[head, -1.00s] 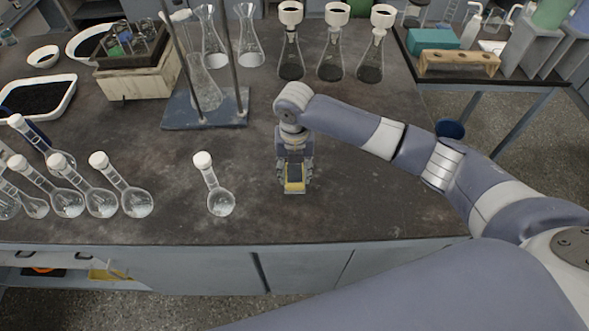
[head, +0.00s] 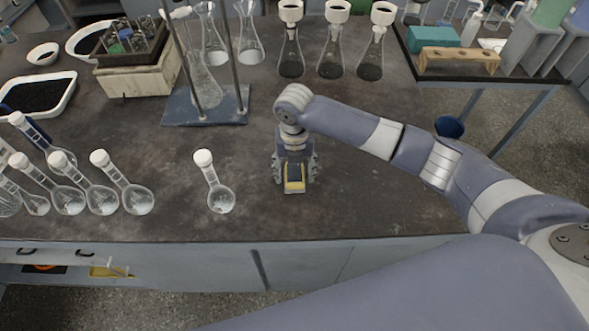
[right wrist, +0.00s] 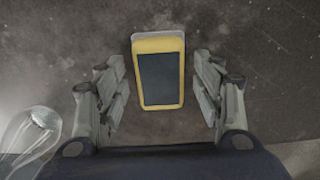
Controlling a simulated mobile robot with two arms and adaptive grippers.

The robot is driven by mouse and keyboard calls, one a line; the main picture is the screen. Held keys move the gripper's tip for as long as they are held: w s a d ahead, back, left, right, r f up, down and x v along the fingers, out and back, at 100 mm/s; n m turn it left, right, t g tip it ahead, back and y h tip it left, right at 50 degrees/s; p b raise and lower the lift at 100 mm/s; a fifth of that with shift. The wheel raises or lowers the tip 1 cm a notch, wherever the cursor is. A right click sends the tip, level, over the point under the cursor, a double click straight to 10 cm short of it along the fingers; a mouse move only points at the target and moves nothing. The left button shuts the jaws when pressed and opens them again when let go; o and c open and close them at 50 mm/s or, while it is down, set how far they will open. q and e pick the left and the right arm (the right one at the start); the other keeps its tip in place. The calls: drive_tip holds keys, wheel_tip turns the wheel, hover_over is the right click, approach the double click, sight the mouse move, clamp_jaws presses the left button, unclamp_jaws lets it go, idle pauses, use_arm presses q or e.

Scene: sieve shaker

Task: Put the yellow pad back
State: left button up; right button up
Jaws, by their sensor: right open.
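The yellow pad (head: 294,178) has a dark face and lies on the dark bench top near its front edge. It also shows in the right wrist view (right wrist: 160,70), lying between the fingers. My right gripper (head: 294,181) points down over the pad. In the right wrist view my right gripper (right wrist: 160,98) is open, with a gap between each finger and the pad's sides. My left gripper is not in view.
A round flask (head: 221,198) stands left of the pad, and its glass shows in the right wrist view. Several more flasks stand farther left. A blue stand base (head: 205,108) lies behind. The bench right of my gripper is clear.

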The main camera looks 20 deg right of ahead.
sight(295, 172)
wheel_tip(295, 172, up, 12)
drive_tip(key=b, duration=0.1)
idle(0.7)
